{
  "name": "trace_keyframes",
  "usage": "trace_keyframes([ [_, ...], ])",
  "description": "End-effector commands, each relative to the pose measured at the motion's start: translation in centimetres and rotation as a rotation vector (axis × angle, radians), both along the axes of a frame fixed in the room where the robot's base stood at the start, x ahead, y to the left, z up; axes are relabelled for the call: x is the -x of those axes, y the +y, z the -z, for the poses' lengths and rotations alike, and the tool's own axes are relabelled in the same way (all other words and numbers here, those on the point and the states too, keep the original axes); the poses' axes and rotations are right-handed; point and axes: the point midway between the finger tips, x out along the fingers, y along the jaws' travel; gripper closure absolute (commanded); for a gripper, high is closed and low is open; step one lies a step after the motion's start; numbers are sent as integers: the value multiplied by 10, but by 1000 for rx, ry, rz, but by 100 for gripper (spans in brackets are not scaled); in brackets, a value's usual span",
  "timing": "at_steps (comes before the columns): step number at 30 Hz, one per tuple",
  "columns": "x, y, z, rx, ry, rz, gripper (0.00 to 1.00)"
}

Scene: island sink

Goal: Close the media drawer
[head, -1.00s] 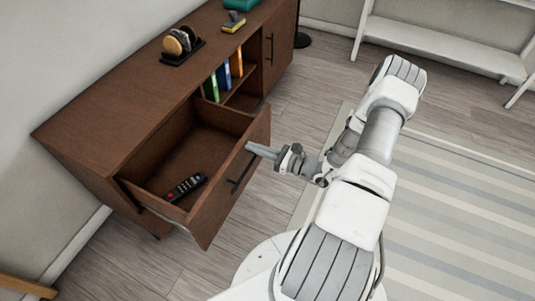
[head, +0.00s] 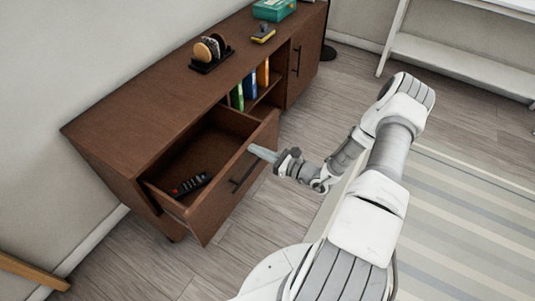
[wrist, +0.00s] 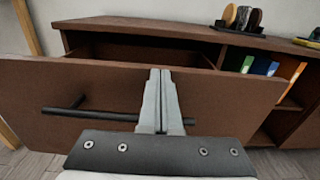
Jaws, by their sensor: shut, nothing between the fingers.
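The media drawer (head: 213,208) is pulled out of the brown wooden cabinet (head: 150,112), with a black remote control (head: 190,184) lying inside. Its front carries a dark bar handle (head: 243,173). My gripper (head: 256,150) is shut and empty, at the outer side of the drawer front near its upper edge. In the wrist view the drawer front (wrist: 215,108) spans the picture, and my gripper's closed fingers (wrist: 160,75) point at it, overlapping the handle (wrist: 85,112). I cannot tell whether the fingertips touch the front.
Books (head: 250,84) stand in the open shelf beside the drawer. A coaster holder (head: 210,52), a yellow-and-dark item (head: 263,34) and a green box (head: 273,9) sit on the cabinet top. A white shelf (head: 450,58) stands at the back right. A striped rug (head: 450,200) lies right of the drawer.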

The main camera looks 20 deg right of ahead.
Motion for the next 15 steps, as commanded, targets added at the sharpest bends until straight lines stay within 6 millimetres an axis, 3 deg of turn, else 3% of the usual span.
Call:
trace_keyframes([
  [9, -68, 52, 0, -3, -2, -4, 100],
  [15, -103, 76, 1, -1, -1, -2, 100],
])
